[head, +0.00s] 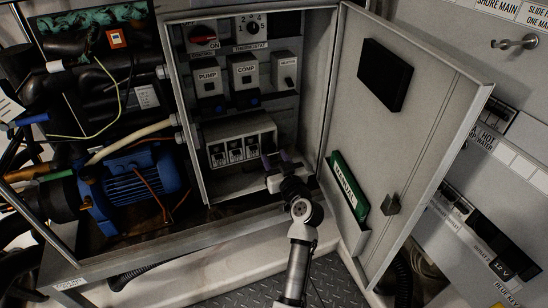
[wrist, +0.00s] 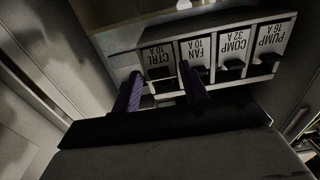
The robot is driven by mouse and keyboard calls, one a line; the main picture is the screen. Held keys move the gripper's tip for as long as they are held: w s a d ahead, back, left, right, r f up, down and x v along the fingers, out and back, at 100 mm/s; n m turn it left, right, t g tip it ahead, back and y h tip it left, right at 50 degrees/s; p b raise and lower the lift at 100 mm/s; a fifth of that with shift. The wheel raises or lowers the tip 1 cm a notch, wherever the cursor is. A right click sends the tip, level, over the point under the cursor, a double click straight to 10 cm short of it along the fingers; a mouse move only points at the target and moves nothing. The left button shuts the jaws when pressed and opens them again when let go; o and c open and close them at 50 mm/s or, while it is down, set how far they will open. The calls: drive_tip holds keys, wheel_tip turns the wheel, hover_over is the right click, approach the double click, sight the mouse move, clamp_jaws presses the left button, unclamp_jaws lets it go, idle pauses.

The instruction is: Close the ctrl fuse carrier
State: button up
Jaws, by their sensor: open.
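The ctrl fuse carrier (wrist: 160,61), labelled CTRL 10 A, is at the left end of the fuse row in the wrist view, where the labels appear upside down. Its lower part is dark, so I cannot tell its tilt. My gripper (wrist: 161,72) is open, with one purple finger left of the ctrl carrier and the other near its border with the fan carrier (wrist: 195,53). I cannot tell whether either finger touches. In the head view my gripper (head: 276,160) is at the right end of the fuse block (head: 238,129) and hides the ctrl carrier.
The comp carrier (wrist: 233,45) and pump carrier (wrist: 271,40) continue the row. The cabinet door (head: 400,130) stands open on the right, with a green manual (head: 347,184) in its pocket. A blue motor (head: 130,185) is left.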

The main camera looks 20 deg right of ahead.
drive_tip(key=c, duration=0.7)
drive_tip(key=shift+r, duration=0.1)
